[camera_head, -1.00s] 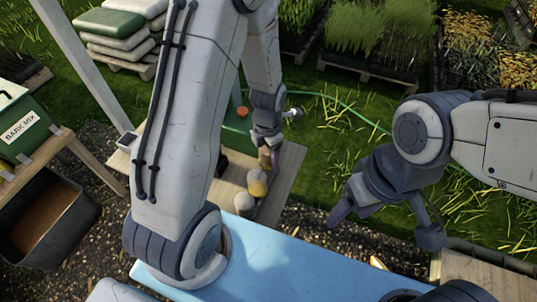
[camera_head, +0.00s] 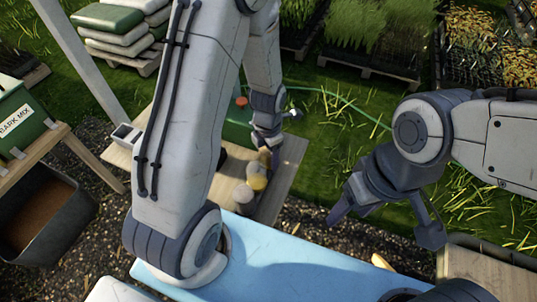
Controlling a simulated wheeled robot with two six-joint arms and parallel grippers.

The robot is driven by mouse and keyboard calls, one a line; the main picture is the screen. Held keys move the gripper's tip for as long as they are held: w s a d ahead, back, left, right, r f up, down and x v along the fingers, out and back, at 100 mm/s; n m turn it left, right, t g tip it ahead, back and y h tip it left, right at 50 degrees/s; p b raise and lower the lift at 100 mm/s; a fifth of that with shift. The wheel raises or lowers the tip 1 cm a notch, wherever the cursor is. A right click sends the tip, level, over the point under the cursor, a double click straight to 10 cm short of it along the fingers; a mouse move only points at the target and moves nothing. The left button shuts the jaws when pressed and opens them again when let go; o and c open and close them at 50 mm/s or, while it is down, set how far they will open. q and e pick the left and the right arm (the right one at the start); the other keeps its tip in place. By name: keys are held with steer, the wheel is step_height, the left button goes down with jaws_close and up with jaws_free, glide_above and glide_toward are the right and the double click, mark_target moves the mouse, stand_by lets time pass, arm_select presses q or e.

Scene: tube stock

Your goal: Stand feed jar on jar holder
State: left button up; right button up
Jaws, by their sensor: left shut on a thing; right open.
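My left gripper (camera_head: 269,154) reaches down over the wooden bench and is shut on a small jar with a yellowish body (camera_head: 257,176), which I take to be the feed jar. The fingers and the jar's top overlap, so the exact grip is hidden. A pale round-topped item (camera_head: 243,197) is just left of and below the jar in the picture; I cannot tell whether they touch. I cannot make out the jar holder; my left arm covers much of the bench. My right gripper (camera_head: 386,218) is open and empty, over the grass and gravel to the right.
The wooden bench (camera_head: 283,176) carries a green item (camera_head: 238,131) behind my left arm. A blue surface (camera_head: 290,262) lies in front. A green bark mix box (camera_head: 20,120) stands on a wooden stand at left, above a dark bin (camera_head: 45,215). Plant trays (camera_head: 375,45) stand behind.

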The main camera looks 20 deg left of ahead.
arm_select(q)
steer(key=shift+f, duration=0.3)
stand_by(0.5)
steer(key=o, duration=1.5)
steer(key=shift+o, duration=0.2)
step_height(320, 180, up, 11)
steer(key=shift+f, duration=0.2)
steer(key=s+d+r+n, duration=0.3)
steer(key=s+n, duration=0.3)
steer(key=n, duration=0.6)
steer(key=s+d+r+n, duration=0.3)
steer(key=s+d+n, duration=0.2)
steer(key=n, duration=0.7)
steer(key=s+d+r+n+h, duration=0.1)
steer(key=s+d+r+n, duration=0.2)
steer(key=s+n, duration=0.4)
steer(key=d+n, duration=0.1)
steer(key=n, duration=0.3)
steer(key=shift+d+r+n, duration=0.2)
steer(key=shift+d+n, duration=0.1)
steer(key=shift+n, duration=0.1)
